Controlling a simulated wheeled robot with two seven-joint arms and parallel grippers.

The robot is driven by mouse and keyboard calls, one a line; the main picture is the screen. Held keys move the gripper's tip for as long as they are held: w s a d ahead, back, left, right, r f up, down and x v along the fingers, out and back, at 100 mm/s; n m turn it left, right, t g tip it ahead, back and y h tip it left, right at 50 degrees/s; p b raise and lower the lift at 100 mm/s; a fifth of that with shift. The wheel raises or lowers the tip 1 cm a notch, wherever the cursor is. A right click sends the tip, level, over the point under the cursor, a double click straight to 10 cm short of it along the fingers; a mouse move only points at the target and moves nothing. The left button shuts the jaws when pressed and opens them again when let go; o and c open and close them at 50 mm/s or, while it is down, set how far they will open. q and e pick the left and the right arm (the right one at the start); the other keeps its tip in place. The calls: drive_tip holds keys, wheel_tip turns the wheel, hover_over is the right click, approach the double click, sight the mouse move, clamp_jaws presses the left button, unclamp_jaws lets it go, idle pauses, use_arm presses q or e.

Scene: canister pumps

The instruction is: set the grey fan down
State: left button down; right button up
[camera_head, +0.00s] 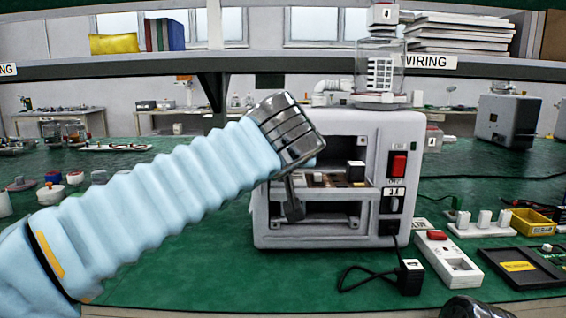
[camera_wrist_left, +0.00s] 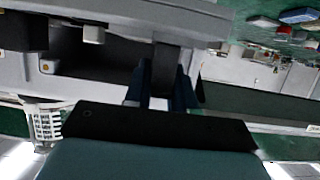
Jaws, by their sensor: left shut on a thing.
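My left gripper (camera_head: 293,205) reaches the left side of the open front of the white-grey pump housing (camera_head: 376,150). In the left wrist view its two dark fingers (camera_wrist_left: 162,88) are close together on a dark grey piece (camera_wrist_left: 166,68), in front of the housing opening (camera_wrist_left: 105,65). Only a small part of this piece shows, so I cannot make out a fan shape. In the head view the gripper body hides what is held. A dark rounded part of my right arm's end (camera_head: 478,308) shows at the bottom edge; its fingers are out of view.
A clear canister (camera_head: 380,72) stands on top of the housing. Its front has a red switch (camera_head: 398,165). A cable and plug (camera_head: 410,277), a power strip (camera_head: 447,258) and a black tray (camera_head: 522,267) lie right of it. Green bench (camera_head: 200,262) in front left is clear.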

use_arm(q)
drive_tip(key=c, duration=1.1)
unclamp_jaws()
drive_tip(key=shift+w+f, duration=0.2)
drive_tip(key=shift+f, duration=0.3)
drive_tip(key=shift+o, duration=0.8)
drive_tip(key=shift+r, duration=0.1)
